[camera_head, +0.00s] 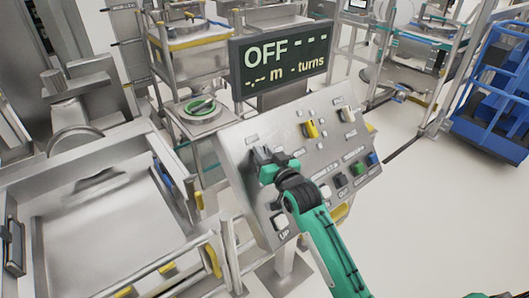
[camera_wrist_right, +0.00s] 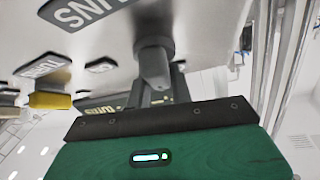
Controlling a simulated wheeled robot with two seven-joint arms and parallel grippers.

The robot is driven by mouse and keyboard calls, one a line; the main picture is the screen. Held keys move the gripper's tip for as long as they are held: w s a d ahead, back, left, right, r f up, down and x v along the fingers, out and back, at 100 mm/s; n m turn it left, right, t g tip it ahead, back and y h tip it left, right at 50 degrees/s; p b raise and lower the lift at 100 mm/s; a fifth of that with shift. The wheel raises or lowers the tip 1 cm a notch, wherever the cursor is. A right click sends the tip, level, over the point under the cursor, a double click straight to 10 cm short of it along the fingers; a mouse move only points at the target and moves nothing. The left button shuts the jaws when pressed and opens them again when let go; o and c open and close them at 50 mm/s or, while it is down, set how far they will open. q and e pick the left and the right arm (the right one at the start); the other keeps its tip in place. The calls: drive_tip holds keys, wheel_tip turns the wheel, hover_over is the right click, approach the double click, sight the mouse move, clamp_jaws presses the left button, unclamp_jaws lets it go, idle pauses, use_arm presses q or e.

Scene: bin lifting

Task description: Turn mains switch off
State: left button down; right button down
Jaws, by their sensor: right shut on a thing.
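The sloped grey control panel (camera_head: 240,150) stands in the middle of the head view. My right gripper (camera_head: 270,162) is at the panel's upper left part, its green arm reaching up from below. In the right wrist view its dark fingers (camera_wrist_right: 158,92) are shut on a grey knob, the mains switch (camera_wrist_right: 153,62). A dark label ending in "INS" (camera_wrist_right: 85,10) is beside the knob. In the head view the gripper hides the switch. The display (camera_head: 283,62) above the panel reads "OFF" with dashes. My left gripper is not in view.
Other controls on the panel include a yellow switch (camera_head: 311,129), a white "UP" button (camera_head: 281,222) and a blue button (camera_head: 373,158). A metal bin frame (camera_head: 90,215) stands at the left. A blue rack (camera_head: 495,95) stands at the right. Floor right of the panel is clear.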

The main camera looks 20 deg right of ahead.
drive_tip(key=shift+a+r+n+y, duration=0.1)
drive_tip(key=shift+a+n+y, duration=0.05)
drive_tip(key=shift+n+y, duration=1.5)
drive_tip(key=shift+n+g, duration=0.3)
drive_tip(key=shift+n, duration=0.15)
drive_tip(key=c, duration=1.2)
unclamp_jaws()
drive_tip(key=shift+c, duration=0.2)
drive_tip(key=b+v, duration=0.4)
drive_tip(key=v, duration=1)
drive_tip(key=shift+a, duration=0.2)
